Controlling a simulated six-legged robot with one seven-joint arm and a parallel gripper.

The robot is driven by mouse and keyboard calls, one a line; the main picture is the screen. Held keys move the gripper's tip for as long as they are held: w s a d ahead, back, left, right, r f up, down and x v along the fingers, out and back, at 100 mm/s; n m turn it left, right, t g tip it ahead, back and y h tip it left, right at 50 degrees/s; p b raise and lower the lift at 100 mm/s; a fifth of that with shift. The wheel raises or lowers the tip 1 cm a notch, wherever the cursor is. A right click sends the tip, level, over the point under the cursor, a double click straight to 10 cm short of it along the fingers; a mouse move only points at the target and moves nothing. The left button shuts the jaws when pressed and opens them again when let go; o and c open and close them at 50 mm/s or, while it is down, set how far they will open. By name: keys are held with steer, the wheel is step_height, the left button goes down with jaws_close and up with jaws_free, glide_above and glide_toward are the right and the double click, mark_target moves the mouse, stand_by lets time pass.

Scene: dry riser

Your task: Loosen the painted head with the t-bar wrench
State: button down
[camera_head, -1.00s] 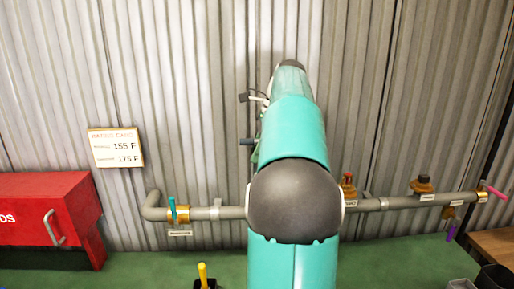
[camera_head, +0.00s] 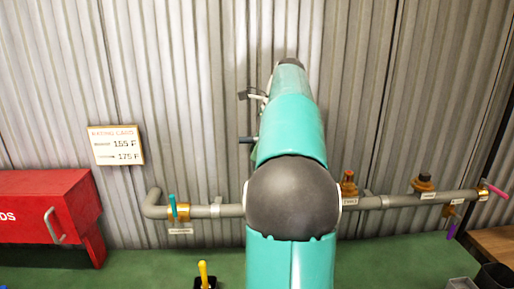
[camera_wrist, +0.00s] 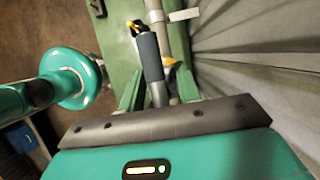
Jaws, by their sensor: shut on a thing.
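My gripper (camera_wrist: 157,88) shows in the wrist view with a green finger on each side of a bar with a dark grey grip, which I take for the t-bar wrench (camera_wrist: 150,58). It is shut on this wrench. In the head view a dark bar end, likely the wrench (camera_head: 247,141), sticks out left of my arm, which hides the gripper. I cannot tell which is the painted one.
The grey pipe (camera_head: 400,201) runs along the corrugated wall, with a teal-handled valve (camera_head: 172,208) at left and a pink lever (camera_head: 495,190) at right. A red cabinet (camera_head: 45,205) stands at left. A rating card (camera_head: 116,146) hangs above. A yellow-handled thing (camera_head: 203,272) stands in front.

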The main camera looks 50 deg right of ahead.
steer(key=shift+f, duration=2.65)
steer(key=n+g+y, duration=0.1)
steer(key=n, duration=0.3)
steer(key=shift+s, duration=0.1)
steer(key=shift+s+a+n+g+y, duration=0.15)
steer(key=shift+n+g+y, duration=0.2)
steer(key=shift+n, duration=0.55)
steer(key=n+g, duration=0.1)
steer(key=n, duration=0.2)
steer(key=shift+s+m, duration=0.1)
steer(key=shift+m, duration=0.3)
